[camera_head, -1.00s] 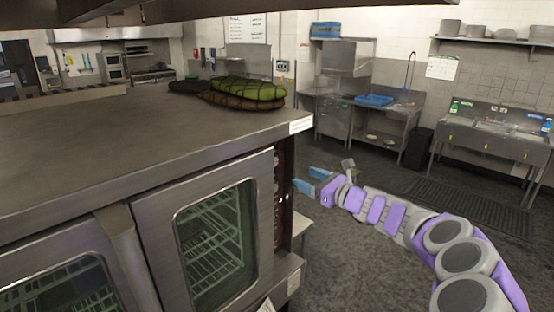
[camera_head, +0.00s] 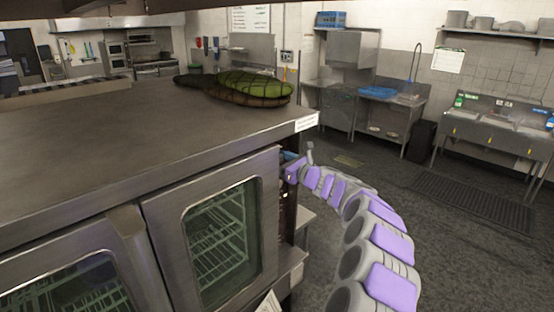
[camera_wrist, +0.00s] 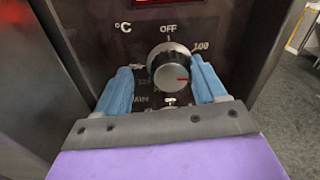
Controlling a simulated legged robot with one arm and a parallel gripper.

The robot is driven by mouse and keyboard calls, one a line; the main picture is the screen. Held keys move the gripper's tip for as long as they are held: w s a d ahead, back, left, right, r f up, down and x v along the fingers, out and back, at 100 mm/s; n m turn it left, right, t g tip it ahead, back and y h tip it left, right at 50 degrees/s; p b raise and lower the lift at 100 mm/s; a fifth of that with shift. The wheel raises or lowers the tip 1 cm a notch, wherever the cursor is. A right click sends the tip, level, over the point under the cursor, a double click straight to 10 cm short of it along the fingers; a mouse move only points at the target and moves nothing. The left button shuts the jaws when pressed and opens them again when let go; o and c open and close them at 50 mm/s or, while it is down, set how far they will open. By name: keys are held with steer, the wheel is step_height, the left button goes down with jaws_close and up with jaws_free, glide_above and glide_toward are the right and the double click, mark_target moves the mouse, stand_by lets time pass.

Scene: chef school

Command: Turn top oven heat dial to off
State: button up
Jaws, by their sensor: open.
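The top oven heat dial (camera_wrist: 171,70) is a round silver and black knob on the dark control panel (camera_wrist: 110,62) in the wrist view. A red mark on its face points right, below the "100" label; "OFF" is printed above the dial. My gripper (camera_wrist: 165,85) is open, with one blue finger on each side of the dial. I cannot tell whether the fingers touch it. In the head view my gripper (camera_head: 288,160) is at the upper part of the panel at the oven's right end, and the dial is hidden there.
The steel oven (camera_head: 130,213) has glass doors and fills the left. Green and brown netted bundles (camera_head: 250,87) lie on its top. A red display (camera_wrist: 172,3) is above the dial. Open floor (camera_head: 400,230) lies to the right, with sinks (camera_head: 495,122) against the wall.

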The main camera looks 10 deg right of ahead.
steer(key=shift+w+d, duration=0.2)
steer(key=shift+d, duration=1.1)
steer(key=shift+a, duration=1)
steer(key=c, duration=0.6)
steer(key=shift+d+f, duration=0.1)
steer(key=shift+d, duration=0.2)
steer(key=c, duration=0.5)
